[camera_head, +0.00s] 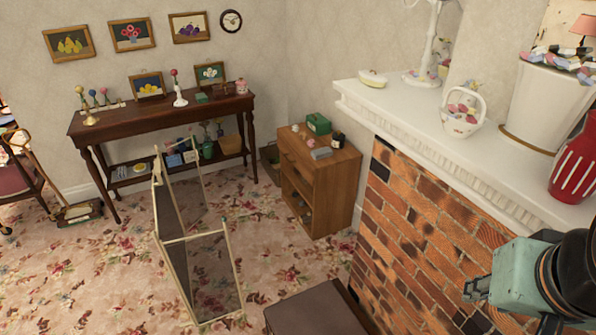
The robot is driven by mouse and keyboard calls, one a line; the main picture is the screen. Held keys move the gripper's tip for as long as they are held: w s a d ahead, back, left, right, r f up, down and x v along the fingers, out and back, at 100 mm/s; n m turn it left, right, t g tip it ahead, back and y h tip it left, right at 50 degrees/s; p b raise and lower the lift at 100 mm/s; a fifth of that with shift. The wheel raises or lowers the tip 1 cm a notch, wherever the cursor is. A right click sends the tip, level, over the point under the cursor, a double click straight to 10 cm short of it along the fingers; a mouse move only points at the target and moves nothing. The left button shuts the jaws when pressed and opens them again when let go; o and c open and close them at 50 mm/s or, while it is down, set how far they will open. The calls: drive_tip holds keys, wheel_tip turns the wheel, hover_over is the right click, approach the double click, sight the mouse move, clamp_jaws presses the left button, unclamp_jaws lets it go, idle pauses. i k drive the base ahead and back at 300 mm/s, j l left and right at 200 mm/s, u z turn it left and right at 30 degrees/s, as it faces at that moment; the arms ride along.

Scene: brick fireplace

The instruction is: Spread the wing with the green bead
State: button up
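A folding screen (215,275) with thin pale-gold frames and dark see-through mesh stands on the carpet left of the middle. Its narrow panels stand at angles to one another: one wing (212,270) faces the front, and another (187,195) shows behind. A panel seen nearly edge-on joins them at the left. My gripper (477,289) is at the lower right, in front of the brick fireplace and far from the screen. Its fingers are too small and dark to read. Nothing is seen held.
A brown box-like top (315,310) is at the bottom centre, right of the screen. A wooden cabinet (325,195) and a dark side table (165,115) stand behind. The white mantel (440,120) over the brick fireplace (420,235) bounds the right. Carpet around the screen is mostly clear.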

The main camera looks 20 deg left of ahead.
sight(211, 292)
drive_tip(key=u, duration=1.65)
